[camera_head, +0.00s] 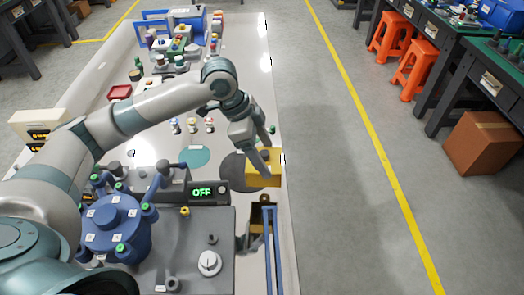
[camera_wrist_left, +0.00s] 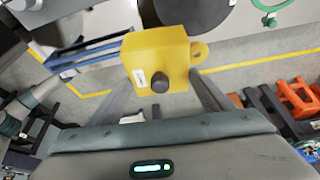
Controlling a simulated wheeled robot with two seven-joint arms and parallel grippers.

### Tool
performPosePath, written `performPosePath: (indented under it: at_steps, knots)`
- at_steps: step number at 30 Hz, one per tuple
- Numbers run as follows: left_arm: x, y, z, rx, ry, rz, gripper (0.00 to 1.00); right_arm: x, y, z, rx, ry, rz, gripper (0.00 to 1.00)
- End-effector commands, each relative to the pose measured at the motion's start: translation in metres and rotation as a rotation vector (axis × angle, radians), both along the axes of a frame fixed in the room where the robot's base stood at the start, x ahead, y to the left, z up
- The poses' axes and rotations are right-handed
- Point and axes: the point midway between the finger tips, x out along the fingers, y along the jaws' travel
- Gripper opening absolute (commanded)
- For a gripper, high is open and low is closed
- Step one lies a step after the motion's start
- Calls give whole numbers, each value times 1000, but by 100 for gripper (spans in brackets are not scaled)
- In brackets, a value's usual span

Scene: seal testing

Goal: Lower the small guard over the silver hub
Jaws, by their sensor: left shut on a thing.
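A yellow box-shaped piece (camera_head: 264,174), which looks like the small guard, is held by my left gripper (camera_head: 265,158) near the right edge of the bench. In the left wrist view the yellow piece (camera_wrist_left: 172,52) sits between the fingers, with a dark knob on its near face and a round yellow lug on its right side. A small brownish-yellow housing (camera_head: 257,222) stands just in front of the held piece, with a small light round part at its top. I cannot tell whether that part is the silver hub. My right gripper is not in view.
Blue rails (camera_head: 273,255) run forward from the housing along the bench edge. A dark disc (camera_head: 237,172) lies beside the held piece. Open floor lies right of the bench.

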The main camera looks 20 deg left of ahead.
Motion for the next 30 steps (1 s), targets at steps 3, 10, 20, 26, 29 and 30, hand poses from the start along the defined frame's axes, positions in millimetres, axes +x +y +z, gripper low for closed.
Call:
performPosePath:
  at_steps: [3, 10, 20, 26, 29, 30]
  knots:
    - [0, -1, 2, 0, -2, 47, 44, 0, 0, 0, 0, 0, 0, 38]
    - [-1, -3, 8, -2, -3, 229, 44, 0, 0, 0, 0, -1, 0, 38]
    - [0, -5, 24, -2, -4, 576, 44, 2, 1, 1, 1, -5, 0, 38]
    - [2, -5, 35, -1, -4, 796, 44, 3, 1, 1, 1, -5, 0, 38]
    - [3, -5, 42, -2, -5, 907, 44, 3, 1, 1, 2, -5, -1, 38]
    - [3, -5, 44, -2, -4, 950, 44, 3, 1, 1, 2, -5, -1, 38]
